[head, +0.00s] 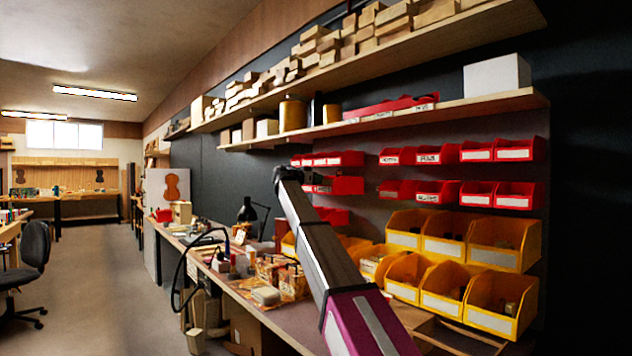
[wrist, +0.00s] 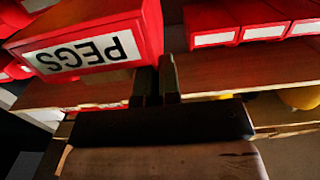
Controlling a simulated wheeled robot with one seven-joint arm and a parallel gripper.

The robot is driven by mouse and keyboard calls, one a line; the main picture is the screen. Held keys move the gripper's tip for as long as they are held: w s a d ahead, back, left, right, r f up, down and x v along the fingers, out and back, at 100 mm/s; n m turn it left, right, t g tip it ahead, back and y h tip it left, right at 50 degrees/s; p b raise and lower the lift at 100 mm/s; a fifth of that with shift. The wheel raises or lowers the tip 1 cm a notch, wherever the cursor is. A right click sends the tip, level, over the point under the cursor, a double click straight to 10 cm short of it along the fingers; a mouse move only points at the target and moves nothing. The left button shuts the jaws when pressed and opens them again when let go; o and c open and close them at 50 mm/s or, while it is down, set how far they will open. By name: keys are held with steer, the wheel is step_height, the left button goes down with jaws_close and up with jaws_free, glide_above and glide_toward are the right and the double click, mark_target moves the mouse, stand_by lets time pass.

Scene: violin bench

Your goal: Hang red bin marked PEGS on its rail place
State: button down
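The red bin marked PEGS (wrist: 90,45) fills the upper left of the wrist view, with its white label upside down in the picture. My gripper (wrist: 157,78) has its two dark fingers close together at the bin's side wall. One finger appears tucked behind the front edge and the other outside, so the wall looks pinched between them. In the head view my gripper (head: 290,174) is beside the left group of red bins (head: 345,158), partly in front of them. I cannot pick out the PEGS bin there, nor its empty rail place.
Other red bins (head: 495,151) hang in rows on the right of the wall panel. Yellow bins (head: 470,240) sit below. A long shelf (head: 460,108) with a white box (head: 497,75) runs above.

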steer(key=shift+r+x, duration=0.15)
steer(key=shift+x, duration=2.6)
steer(key=shift+r+x, duration=0.15)
steer(key=shift+x, duration=2.55)
steer(key=shift+r+x, duration=0.2)
steer(key=shift+x, duration=2.55)
steer(key=shift+x, duration=1.6)
steer(key=shift+f, duration=0.25)
